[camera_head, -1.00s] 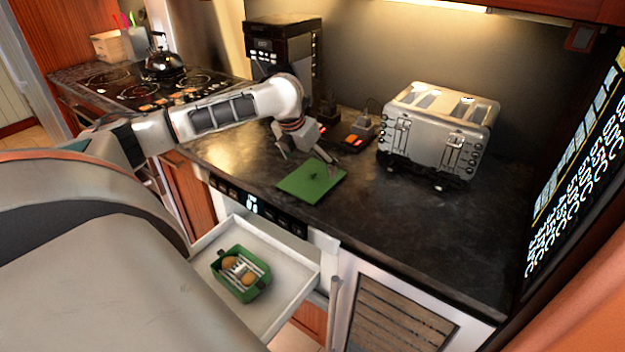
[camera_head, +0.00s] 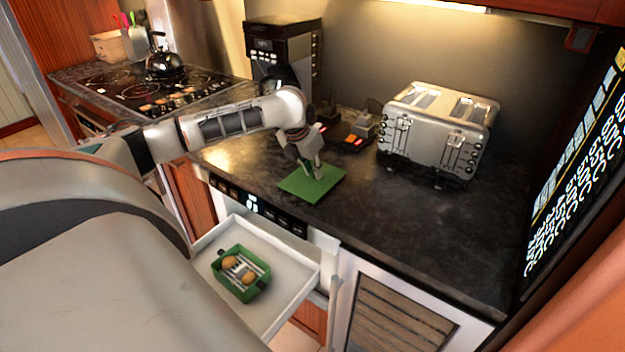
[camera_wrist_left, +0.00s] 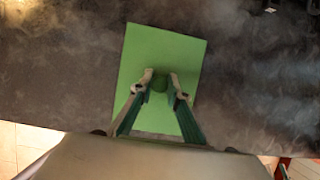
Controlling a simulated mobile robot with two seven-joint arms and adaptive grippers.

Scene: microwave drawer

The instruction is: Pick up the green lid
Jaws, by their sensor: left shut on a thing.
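The green lid (camera_head: 300,189) lies flat on the dark countertop, near its front edge. It is a flat square plate, and in the left wrist view the lid (camera_wrist_left: 180,48) has a small round green knob (camera_wrist_left: 160,80) in its middle. My left gripper (camera_head: 317,176) points down over the lid, and its fingers are closed on the knob. In the left wrist view the fingertips (camera_wrist_left: 160,90) sit on either side of the knob. My right gripper is not in view.
An open white drawer (camera_head: 290,300) below the counter holds a green box (camera_head: 237,287) with several brown items inside. A silver toaster (camera_head: 436,128) stands right of the lid, a coffee machine (camera_head: 283,50) behind. A stovetop (camera_head: 150,92) with kettle is left.

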